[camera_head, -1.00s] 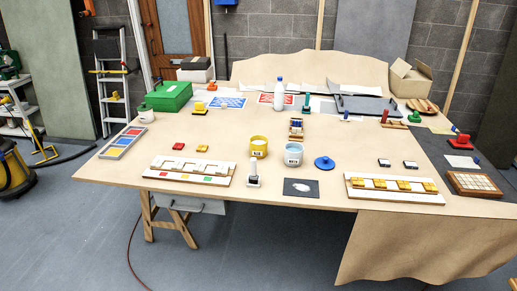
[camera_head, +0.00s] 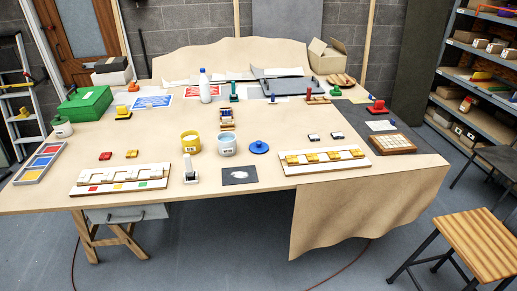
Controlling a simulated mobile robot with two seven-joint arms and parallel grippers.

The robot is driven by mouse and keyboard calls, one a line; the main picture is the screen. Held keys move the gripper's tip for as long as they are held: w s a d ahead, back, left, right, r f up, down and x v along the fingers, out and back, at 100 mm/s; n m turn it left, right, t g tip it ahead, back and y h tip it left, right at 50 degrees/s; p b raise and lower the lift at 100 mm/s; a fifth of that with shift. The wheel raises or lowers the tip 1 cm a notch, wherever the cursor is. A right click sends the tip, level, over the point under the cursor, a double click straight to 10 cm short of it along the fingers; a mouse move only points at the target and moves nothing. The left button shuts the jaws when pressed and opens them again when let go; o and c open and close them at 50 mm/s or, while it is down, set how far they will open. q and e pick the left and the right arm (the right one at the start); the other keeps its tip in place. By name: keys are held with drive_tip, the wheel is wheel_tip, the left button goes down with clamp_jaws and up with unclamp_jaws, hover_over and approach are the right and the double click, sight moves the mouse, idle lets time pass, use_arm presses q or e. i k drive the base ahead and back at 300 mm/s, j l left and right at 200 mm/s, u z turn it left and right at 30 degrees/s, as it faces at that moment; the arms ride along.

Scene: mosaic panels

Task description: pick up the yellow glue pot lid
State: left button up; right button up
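A yellow glue pot (camera_head: 190,142) stands upright near the middle of the table. A light blue pot (camera_head: 227,145) stands just to its right, and a round blue lid (camera_head: 259,147) with a knob lies on the table beside that. I cannot clearly make out a yellow lid. A small yellow knobbed piece (camera_head: 123,112) on a dark base sits at the back left, but it is too small to tell what it is. Neither gripper is in view.
White panels with coloured tiles (camera_head: 119,180) and yellow tiles (camera_head: 322,160) lie along the front edge. A white bottle (camera_head: 205,87) and green box (camera_head: 84,104) stand behind. A wooden stool (camera_head: 478,244) and shelving (camera_head: 478,80) are at right.

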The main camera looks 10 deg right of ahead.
sight(258, 146)
drive_tip(key=u, duration=0.55)
drive_tip(key=i+l+u, duration=0.15)
drive_tip(key=l+u, duration=0.95)
drive_tip(key=l, duration=0.95)
